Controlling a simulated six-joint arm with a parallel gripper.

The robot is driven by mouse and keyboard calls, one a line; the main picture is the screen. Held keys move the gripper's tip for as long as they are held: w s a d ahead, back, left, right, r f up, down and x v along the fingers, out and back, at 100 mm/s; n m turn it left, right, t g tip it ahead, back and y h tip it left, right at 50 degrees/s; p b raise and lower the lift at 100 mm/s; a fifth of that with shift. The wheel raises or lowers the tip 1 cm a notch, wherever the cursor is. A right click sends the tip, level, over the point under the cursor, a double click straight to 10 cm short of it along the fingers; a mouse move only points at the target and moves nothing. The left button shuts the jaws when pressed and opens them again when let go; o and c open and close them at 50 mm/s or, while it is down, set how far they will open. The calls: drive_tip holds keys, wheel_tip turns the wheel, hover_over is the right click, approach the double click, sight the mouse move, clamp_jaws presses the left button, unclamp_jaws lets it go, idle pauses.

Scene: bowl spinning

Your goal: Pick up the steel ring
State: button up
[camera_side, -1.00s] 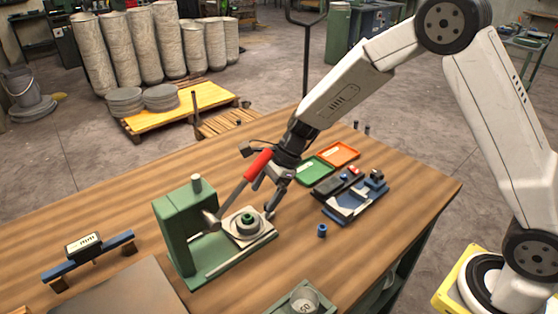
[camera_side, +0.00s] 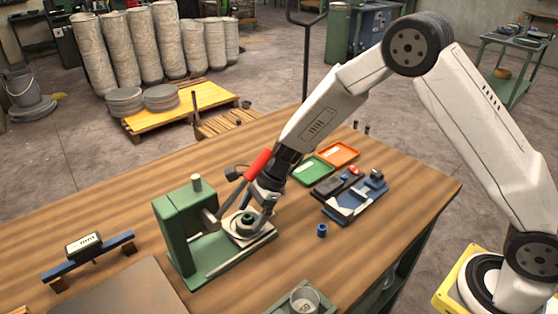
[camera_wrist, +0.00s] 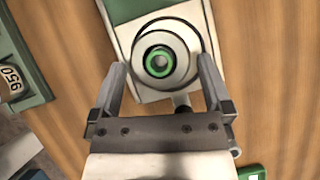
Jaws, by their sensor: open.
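A pale metal ring (camera_wrist: 161,86), which looks like the steel ring, lies around a green ringed centre piece (camera_wrist: 161,62) on the light plate of the green press. In the side view the green centre piece (camera_side: 248,219) shows at the press, with the pale ring (camera_side: 236,231) around its foot. My gripper (camera_wrist: 162,65) is open, with one finger left and one right of the ring in the wrist view. The fingers look apart from it. In the side view my gripper (camera_side: 262,207) is low beside the ring, partly hiding the plate; its exact height is unclear.
The green press column (camera_side: 183,235) and red-handled lever (camera_side: 258,162) stand close to my gripper. A green holder with a round metal cup (camera_side: 304,298) is at the front. A small blue part (camera_side: 322,230) and blue tray (camera_side: 355,207) lie right.

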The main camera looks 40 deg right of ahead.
drive_tip(key=shift+a+f, duration=0.4)
drive_tip(key=shift+f, duration=0.2)
drive_tip(key=shift+w, duration=0.1)
drive_tip(key=c, duration=1.3)
